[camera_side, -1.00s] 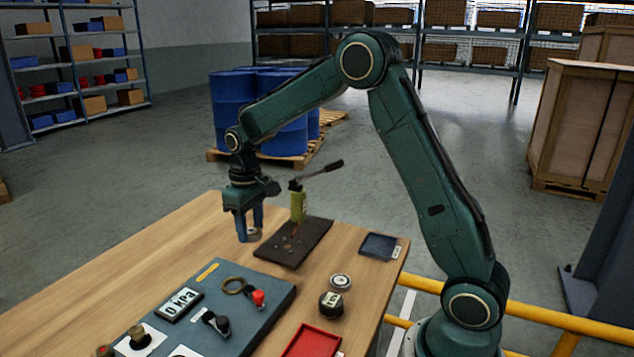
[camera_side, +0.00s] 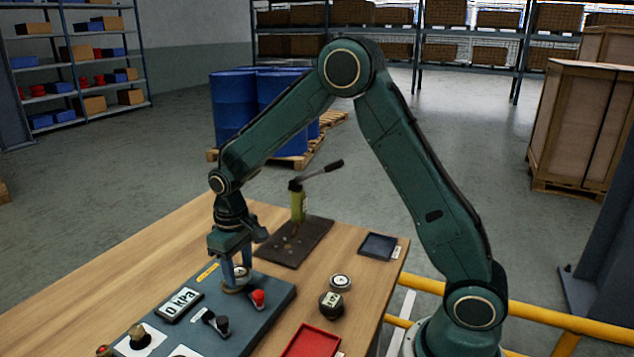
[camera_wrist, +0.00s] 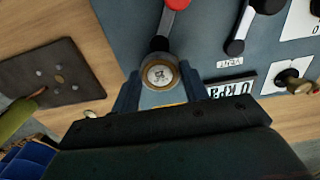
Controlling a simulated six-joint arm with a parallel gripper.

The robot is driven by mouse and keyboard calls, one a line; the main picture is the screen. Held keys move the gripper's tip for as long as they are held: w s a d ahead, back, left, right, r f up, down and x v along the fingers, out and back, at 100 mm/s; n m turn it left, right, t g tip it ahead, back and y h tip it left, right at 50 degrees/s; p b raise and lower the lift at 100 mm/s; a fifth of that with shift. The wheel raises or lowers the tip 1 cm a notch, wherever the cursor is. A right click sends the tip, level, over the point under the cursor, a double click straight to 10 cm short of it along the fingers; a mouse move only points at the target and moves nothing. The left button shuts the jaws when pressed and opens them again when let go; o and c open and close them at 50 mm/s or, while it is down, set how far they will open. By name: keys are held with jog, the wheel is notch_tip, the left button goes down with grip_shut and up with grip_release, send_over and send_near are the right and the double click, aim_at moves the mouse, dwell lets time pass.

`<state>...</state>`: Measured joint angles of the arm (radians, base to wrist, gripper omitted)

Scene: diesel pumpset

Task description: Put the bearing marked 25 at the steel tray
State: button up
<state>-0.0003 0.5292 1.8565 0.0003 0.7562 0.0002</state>
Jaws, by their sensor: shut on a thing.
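My gripper (camera_side: 238,280) is shut on a round bearing (camera_wrist: 160,74) with a pale marked face; I cannot read the mark for sure. The fingers point down at the blue-grey panel (camera_side: 262,315), where the brass ring lay. The bearing is over the ring's place; a brass rim shows around it in the wrist view, and I cannot tell whether they touch. A dark blue-grey tray (camera_side: 378,246) with a small label sits at the table's far right and looks empty. It may be the steel tray. Two other round parts stand right of the panel: a pale-topped one (camera_side: 341,281) and a dark labelled one (camera_side: 331,304).
The panel carries a red-knobbed lever (camera_side: 258,298), a black-knobbed lever (camera_side: 220,324) and a kPa display (camera_side: 179,305). A hand pump (camera_side: 298,205) stands on a dark plate (camera_side: 294,243) behind. A red tray (camera_side: 312,342) lies at the front. Bare tabletop lies between plate and tray.

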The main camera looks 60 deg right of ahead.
jog(key=d, duration=0.3)
jog(key=s+d, duration=0.1)
jog(key=d, duration=0.2)
jog(key=s+d, duration=0.1)
jog(key=d, duration=0.2)
jog(key=shift+s+d+r, duration=0.2)
jog(key=shift+d+r, duration=0.1)
jog(key=shift+d, duration=0.05)
jog(key=s+d, duration=0.5)
jog(key=d, duration=0.5)
jog(key=r, duration=0.2)
send_over(379, 247)
jog(key=shift+f, duration=0.15)
jog(key=shift+f, duration=0.15)
jog(key=shift+f, duration=3.5)
jog(key=shift+f, duration=0.35)
jog(key=o, duration=1.1)
